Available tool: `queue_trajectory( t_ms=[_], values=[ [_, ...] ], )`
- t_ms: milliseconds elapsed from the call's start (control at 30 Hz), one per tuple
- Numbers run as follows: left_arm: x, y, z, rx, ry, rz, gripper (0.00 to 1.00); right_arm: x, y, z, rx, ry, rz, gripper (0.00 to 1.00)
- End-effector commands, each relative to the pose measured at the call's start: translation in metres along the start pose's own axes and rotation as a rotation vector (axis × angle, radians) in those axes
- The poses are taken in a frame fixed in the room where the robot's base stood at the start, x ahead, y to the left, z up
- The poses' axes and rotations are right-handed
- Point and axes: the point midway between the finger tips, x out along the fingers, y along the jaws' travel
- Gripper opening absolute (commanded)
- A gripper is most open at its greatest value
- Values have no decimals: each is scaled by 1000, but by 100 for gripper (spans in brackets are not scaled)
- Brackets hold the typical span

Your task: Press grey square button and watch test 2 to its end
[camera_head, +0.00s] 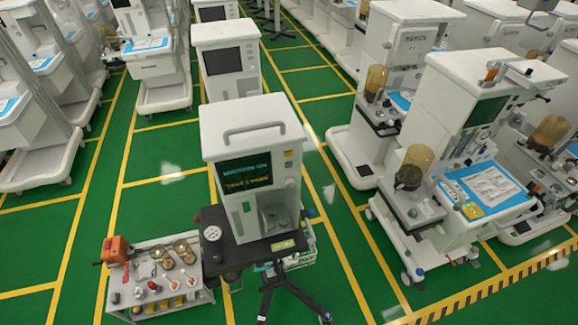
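A white test unit (250,130) with a grey top handle stands upright in the middle of the view. Its dark screen (245,173) shows lines of green and yellow text, too small to read. A small green mark (246,207) sits on the front below the screen, and a yellow label (288,153) is at the screen's right. I cannot make out a grey square button for certain. The unit stands on a black shelf (228,252) on a dark wheeled stand. Neither of my grippers shows in this view.
A low trolley (165,300) with jars, small parts and an orange device (115,250) stands at the lower left. A round gauge (212,233) is on the shelf's left. Anaesthesia carts (470,150) line the right. Green floor (345,290) with yellow lines is clear between them.

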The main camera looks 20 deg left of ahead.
Motion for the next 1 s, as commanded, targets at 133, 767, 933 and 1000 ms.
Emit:
queue_trajectory(
  t_ms=[133,767,933,1000],
  values=[
    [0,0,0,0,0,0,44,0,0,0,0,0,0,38],
    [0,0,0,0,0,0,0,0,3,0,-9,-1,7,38],
    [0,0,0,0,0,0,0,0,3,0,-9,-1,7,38],
    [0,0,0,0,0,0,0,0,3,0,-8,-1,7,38]
  ],
)
